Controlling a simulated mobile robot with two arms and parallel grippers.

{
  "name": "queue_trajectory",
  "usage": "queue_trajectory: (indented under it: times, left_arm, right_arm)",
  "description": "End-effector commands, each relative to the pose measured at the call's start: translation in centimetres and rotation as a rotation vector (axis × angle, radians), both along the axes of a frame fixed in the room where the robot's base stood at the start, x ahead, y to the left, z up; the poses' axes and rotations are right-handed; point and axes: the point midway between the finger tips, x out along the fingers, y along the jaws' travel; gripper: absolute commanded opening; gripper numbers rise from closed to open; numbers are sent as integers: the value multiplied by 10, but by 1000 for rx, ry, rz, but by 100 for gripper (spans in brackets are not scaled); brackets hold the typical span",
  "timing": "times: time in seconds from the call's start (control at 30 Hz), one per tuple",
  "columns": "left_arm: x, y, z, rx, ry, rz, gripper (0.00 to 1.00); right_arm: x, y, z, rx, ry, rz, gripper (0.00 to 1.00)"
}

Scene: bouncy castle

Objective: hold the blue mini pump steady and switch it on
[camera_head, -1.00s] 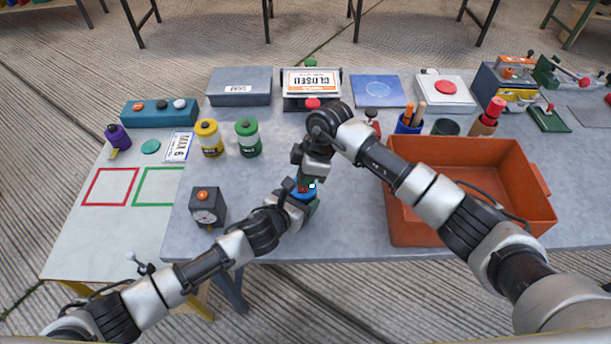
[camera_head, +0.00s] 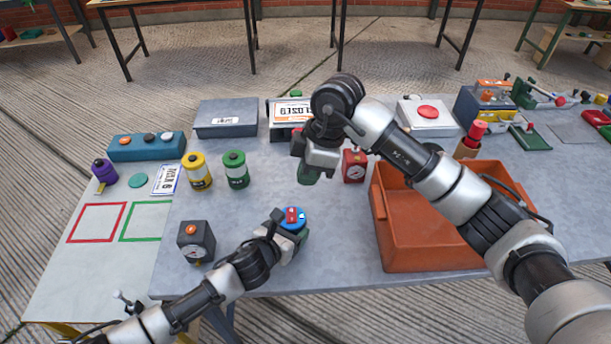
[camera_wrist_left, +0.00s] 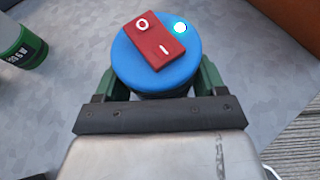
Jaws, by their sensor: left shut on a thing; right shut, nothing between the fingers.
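The blue mini pump (camera_head: 292,219) stands near the table's front edge, its round blue top facing up. The left wrist view shows the pump's top (camera_wrist_left: 128,70) with a red rocker switch (camera_wrist_left: 155,40) marked O and I. A small lamp (camera_wrist_left: 180,27) beside the switch glows bright. My left gripper (camera_head: 288,238) is shut around the pump's body, its green fingers on either side. My right gripper (camera_head: 308,170) is shut and empty, raised behind the pump and clear of it. Which end of the rocker is pressed down I cannot tell.
A dark box with a dial (camera_head: 196,241) stands left of the pump. Yellow (camera_head: 197,172) and green (camera_head: 236,170) canisters stand behind it. An orange bin (camera_head: 425,255) is at the right, and a red gauge box (camera_head: 354,166) stands behind, beside my right gripper.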

Motion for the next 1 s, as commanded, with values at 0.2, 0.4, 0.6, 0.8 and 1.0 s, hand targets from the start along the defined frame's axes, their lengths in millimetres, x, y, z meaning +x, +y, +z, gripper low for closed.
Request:
queue_trajectory:
  times: [0.2,0.4,0.6,0.8,1.0]
  left_arm:
    - [0,0,0,0,0,0,33]
    - [0,0,0,0,0,0,97]
    - [0,0,0,0,0,0,100]
    - [-8,6,4,1,-1,0,100]
    - [-36,25,17,2,0,-1,100]
  right_arm:
    - [0,0,0,0,0,0,0]
    - [0,0,0,1,0,0,0]
    - [0,0,-1,1,1,0,0]
    - [0,0,-1,1,1,0,0]
    - [0,0,-1,1,1,0,0]
